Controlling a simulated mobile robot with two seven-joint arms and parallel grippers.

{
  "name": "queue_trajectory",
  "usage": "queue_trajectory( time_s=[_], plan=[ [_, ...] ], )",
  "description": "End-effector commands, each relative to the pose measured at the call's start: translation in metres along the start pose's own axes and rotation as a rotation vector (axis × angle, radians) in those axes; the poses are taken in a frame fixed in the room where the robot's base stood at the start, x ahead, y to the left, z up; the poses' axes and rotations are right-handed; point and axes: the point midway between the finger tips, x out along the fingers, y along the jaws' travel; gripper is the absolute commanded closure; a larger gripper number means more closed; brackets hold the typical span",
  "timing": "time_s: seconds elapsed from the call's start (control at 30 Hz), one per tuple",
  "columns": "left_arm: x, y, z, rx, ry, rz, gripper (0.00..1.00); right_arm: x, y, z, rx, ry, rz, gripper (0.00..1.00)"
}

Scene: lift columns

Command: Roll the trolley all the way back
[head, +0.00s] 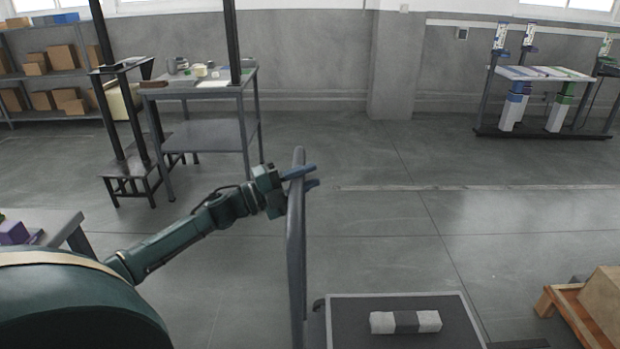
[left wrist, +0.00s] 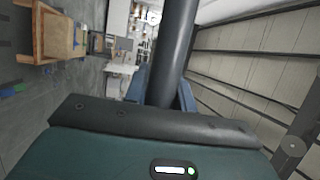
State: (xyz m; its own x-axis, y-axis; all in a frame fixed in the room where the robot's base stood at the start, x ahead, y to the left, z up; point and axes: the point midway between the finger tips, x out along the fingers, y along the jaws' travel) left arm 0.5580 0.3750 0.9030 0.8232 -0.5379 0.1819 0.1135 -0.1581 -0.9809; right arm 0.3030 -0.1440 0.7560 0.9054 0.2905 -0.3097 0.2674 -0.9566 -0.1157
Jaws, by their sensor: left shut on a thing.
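The trolley's dark flat deck (head: 460,304) shows at the bottom of the head view, with a grey and white roll-like item (head: 405,322) lying on it. Its grey handle (head: 296,250) rises at the deck's left side. My left gripper (head: 300,178) is shut on the upper part of the handle, with blue fingers on either side of the bar. In the left wrist view the handle bar (left wrist: 172,50) runs between the fingers. My right gripper is in neither view.
A grey workbench (head: 200,91) with small items stands behind at left. A wooden pallet with a box (head: 603,305) is right of the trolley. A table with purple items (head: 40,228) is at left. The floor beyond the trolley is clear.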

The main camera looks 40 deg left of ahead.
Motion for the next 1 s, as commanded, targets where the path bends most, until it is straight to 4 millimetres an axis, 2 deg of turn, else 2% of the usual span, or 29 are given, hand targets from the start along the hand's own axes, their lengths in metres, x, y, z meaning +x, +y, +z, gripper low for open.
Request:
queue_trajectory(
  time_s=[0.17,0.2,0.43,0.77,0.87,1.0],
  plan=[
    [-0.002,0.001,0.002,0.0,-0.003,0.004,1.0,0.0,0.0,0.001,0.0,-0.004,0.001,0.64],
    [-0.002,0.001,0.002,0.001,-0.003,0.004,0.73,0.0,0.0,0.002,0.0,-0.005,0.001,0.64],
    [-0.001,0.001,0.002,0.001,-0.003,0.003,0.54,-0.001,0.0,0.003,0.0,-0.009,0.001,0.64],
    [-0.005,0.001,0.001,-0.001,-0.003,0.003,0.53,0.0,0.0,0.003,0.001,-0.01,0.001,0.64],
    [-0.014,0.002,0.001,-0.001,-0.004,0.005,0.53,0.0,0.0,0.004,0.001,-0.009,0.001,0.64],
    [-0.037,0.003,0.001,-0.001,-0.005,0.007,0.53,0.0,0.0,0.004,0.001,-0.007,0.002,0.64]
  ],
)
